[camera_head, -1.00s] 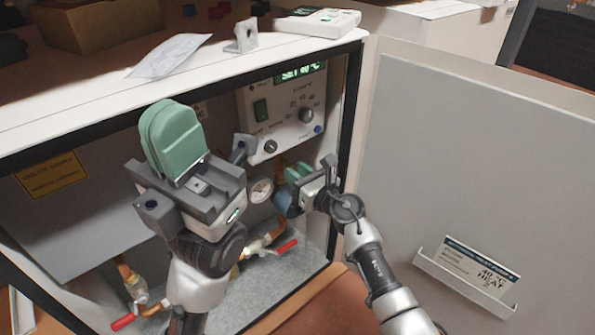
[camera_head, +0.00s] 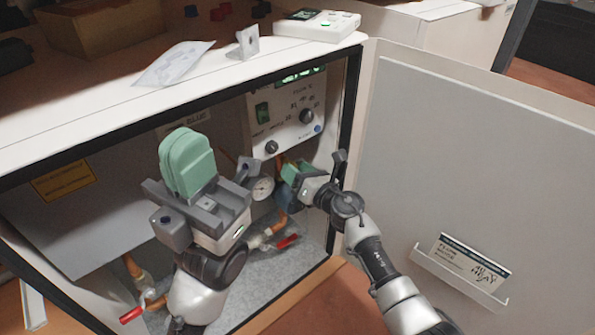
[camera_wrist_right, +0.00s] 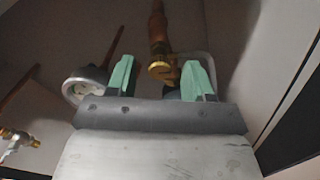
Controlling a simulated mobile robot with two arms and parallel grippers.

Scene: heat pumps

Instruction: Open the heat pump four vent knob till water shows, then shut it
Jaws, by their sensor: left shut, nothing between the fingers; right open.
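The open heat pump cabinet (camera_head: 345,150) holds pipes, a gauge and a control panel (camera_head: 285,118). In the right wrist view, a brass knob-like fitting (camera_wrist_right: 160,70) sits on a copper pipe, between and beyond my right gripper's green fingers; I cannot tell whether they touch it. My right gripper (camera_head: 290,174) is open inside the cabinet, below the panel and right of the gauge (camera_head: 262,188). In the head view the fitting is hidden around this gripper. My left gripper (camera_head: 187,160) is shut and empty, raised in front of the cabinet. No water shows.
Red-handled valves sit low in the cabinet, one at the right (camera_head: 287,242) and one at the left (camera_head: 131,315). The cabinet door (camera_head: 470,150) stands open at the right. A paper (camera_head: 175,63), a grey bracket (camera_head: 248,42) and a white device (camera_head: 317,25) lie on top.

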